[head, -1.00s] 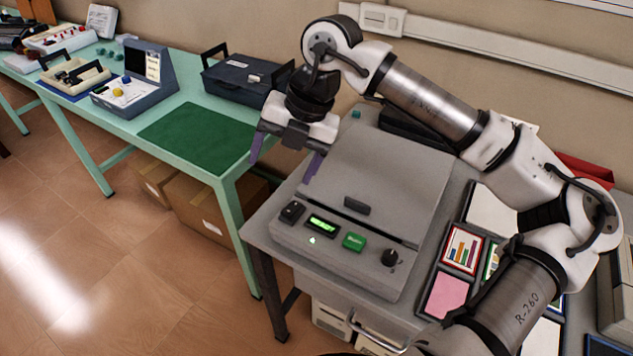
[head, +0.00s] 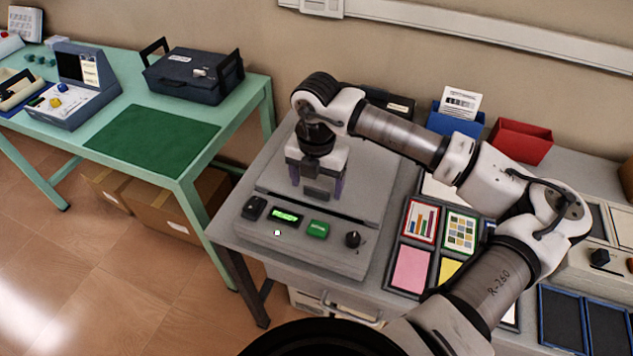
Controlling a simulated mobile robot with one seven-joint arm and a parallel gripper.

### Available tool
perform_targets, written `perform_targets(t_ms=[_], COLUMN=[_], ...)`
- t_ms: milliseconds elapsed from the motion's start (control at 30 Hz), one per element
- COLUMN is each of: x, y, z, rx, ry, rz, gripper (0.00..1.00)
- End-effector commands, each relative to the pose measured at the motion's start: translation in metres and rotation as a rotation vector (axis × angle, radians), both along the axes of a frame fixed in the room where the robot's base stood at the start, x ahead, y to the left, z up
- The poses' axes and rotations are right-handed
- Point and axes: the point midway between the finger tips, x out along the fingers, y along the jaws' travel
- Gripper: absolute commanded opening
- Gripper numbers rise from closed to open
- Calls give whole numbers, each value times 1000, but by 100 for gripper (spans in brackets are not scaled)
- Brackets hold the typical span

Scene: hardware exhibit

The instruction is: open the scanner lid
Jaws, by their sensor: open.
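The scanner is a grey flat box on the grey table, with its lid (head: 372,187) lying shut. A dark handle tab (head: 317,194) sits at the middle of the lid's front edge. The scanner's front panel (head: 297,243) carries a lit green display, a green button, a dark switch and a black knob. My gripper (head: 317,190) points down over the front of the lid, right at the handle. Its purple fingers are apart, one on each side of the handle. I cannot tell whether they touch it. My wrist hides part of the lid.
Right of the scanner lies a tray of coloured cards (head: 411,268). Behind stand a blue bin (head: 455,121) and a red bin (head: 521,141). On the left, a green table holds a dark case (head: 195,76) and a bare green mat (head: 152,140).

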Motion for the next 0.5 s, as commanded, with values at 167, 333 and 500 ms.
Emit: perform_targets(t_ms=[167, 333, 500], x=[0, 0, 0], y=[0, 0, 0], z=[-16, -20, -20], rx=[1, 1, 1], ry=[1, 0, 0], rz=[0, 0, 0], gripper=[76, 76, 76])
